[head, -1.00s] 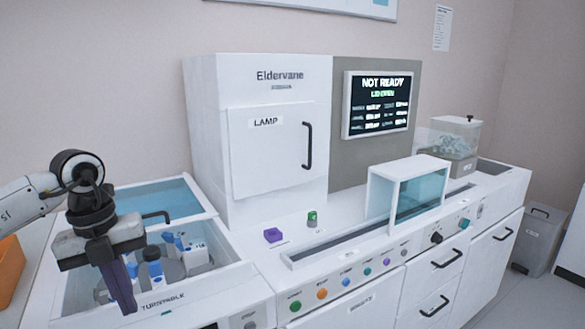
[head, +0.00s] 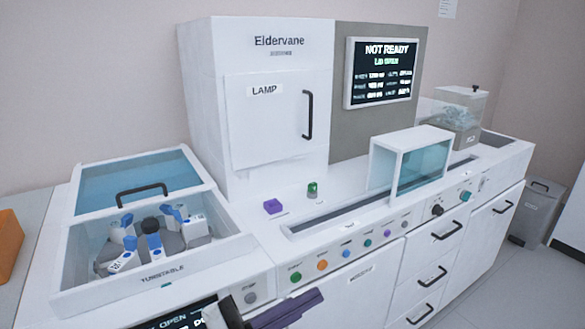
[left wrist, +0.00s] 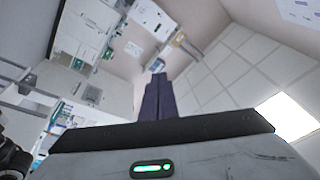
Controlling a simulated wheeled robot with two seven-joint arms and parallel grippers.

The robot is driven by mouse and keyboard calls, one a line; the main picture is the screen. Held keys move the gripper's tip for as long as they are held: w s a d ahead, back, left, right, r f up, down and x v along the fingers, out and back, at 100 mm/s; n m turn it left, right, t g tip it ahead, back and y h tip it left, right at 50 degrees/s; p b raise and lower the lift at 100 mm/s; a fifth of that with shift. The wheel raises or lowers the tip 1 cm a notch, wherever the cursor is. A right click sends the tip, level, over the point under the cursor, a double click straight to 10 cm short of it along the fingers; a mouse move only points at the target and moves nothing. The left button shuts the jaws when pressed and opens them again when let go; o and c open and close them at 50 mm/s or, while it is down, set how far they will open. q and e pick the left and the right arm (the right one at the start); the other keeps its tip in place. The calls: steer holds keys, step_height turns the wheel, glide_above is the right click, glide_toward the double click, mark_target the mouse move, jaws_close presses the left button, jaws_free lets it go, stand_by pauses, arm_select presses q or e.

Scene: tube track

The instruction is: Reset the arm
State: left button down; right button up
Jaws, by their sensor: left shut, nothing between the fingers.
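My left gripper (head: 287,308) shows at the bottom edge of the head view, in front of the machine's front panel. Its dark purple fingers are shut with nothing between them. In the left wrist view the closed fingers (left wrist: 158,95) point up the picture, with the tilted room and ceiling behind them. Most of my left arm is below the head view. My right gripper is not in view.
The white Eldervane machine (head: 205,110) fills the counter. Its turntable bay (head: 75,275) stands uncovered, with several blue-and-white items inside. The screen (head: 381,73) reads NOT READY. A glass cover (head: 425,172) straddles the track. An orange bin (head: 8,243) stands at left.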

arm_select(q)
steer(key=s+a+f+n+t+y, duration=0.1)
steer(key=a+f+n+t+y, duration=0.2)
steer(key=a+f+n+y, duration=0.55)
steer(key=s+a+f+n+t+y, duration=0.25)
steer(key=a+f+n+y, duration=0.35)
steer(key=f, duration=0.5)
steer(key=s+a+f+n+g+y, duration=0.1)
steer(key=s+a+f+n+g, duration=0.1)
steer(key=s+f, duration=0.4)
steer(key=s+a+f+n+g+y, duration=0.1)
steer(key=s+a+f+n+g, duration=0.1)
steer(key=s+f, duration=0.5)
steer(key=shift+s+f+n+g, duration=0.3)
steer(key=shift+s+n+g, duration=0.35)
steer(key=shift+s+g, duration=0.3)
steer(key=shift+w, duration=0.1)
